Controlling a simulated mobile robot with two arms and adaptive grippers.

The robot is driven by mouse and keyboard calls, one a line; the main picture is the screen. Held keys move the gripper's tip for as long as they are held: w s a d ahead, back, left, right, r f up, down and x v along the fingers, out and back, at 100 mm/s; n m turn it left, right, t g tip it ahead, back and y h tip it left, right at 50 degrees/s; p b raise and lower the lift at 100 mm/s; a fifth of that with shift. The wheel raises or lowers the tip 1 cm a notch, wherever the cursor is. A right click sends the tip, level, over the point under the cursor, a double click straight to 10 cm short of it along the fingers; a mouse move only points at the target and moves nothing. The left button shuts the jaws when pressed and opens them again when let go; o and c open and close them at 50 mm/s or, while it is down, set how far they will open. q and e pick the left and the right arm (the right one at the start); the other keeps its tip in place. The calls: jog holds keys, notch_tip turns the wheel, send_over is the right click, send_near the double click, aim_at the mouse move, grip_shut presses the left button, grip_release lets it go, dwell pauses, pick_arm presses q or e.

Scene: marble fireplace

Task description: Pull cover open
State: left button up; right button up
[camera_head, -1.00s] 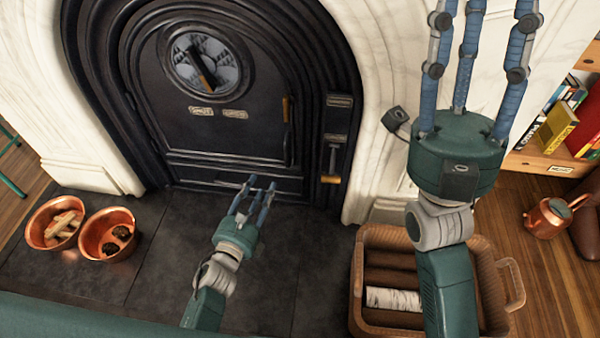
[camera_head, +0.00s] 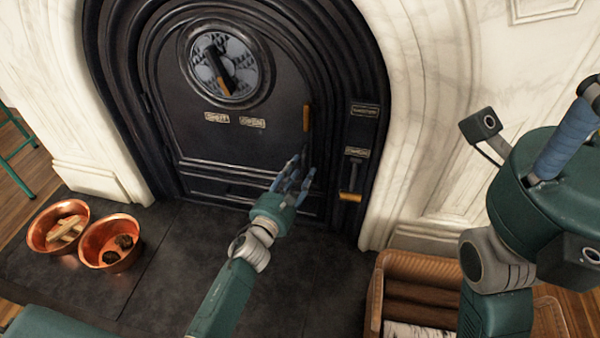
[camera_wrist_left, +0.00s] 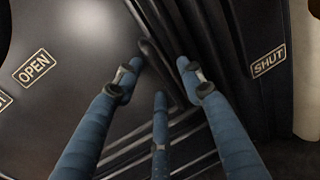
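The black arched fireplace cover (camera_head: 215,145) is closed in its frame. A dark vertical handle with a wooden-coloured upper end (camera_head: 306,118) is on its right side. My left gripper (camera_head: 297,170) is just in front of the cover, near the handle's lower end. In the left wrist view, its blue fingers (camera_wrist_left: 159,72) are spread, with a dark bar (camera_wrist_left: 158,62) between and beyond the tips; contact cannot be told. My right gripper (camera_head: 565,150) is raised at the right edge, its fingers mostly cut off.
A round vent dial (camera_head: 220,65) sits on the cover. A lever with a wooden end (camera_head: 350,196) is right of it. Two copper bowls (camera_head: 45,240) (camera_head: 103,262) stand on the hearth at left. A log basket (camera_head: 425,262) is at lower right. The dark hearth between (camera_head: 180,270) is clear.

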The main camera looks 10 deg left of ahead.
pick_arm(q)
jog(key=shift+w, duration=0.5)
grip_shut()
